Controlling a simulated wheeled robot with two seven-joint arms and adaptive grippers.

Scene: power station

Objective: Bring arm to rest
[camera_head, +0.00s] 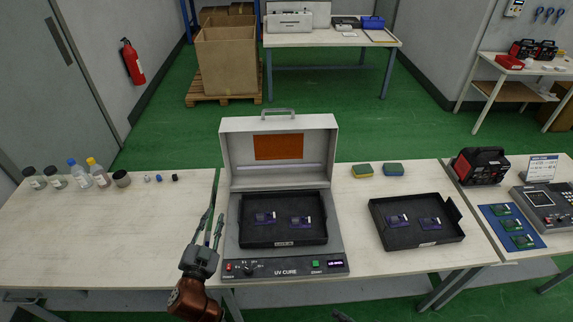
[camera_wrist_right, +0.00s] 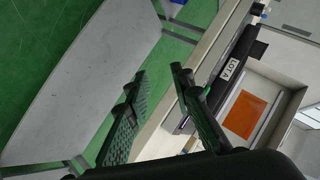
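My left arm comes in at the bottom of the head view. Its gripper (camera_head: 213,222) is over the bench just left of the UV cure box (camera_head: 285,264), with two thin fingers slightly apart and nothing visible between them. My right gripper (camera_wrist_right: 158,72) shows in the right wrist view with its two fingers spread and nothing between them. In the head view only a small dark tip of it (camera_head: 342,317) shows at the bottom edge, in front of the bench. The UV cure box has its lid (camera_head: 279,150) raised. A black tray (camera_head: 284,243) with two purple boards sits inside it.
A second black tray (camera_head: 417,238) with two purple boards lies on the bench right of the box. Several bottles (camera_head: 79,173) and small parts stand at the back left. The bench's left part is mostly clear.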

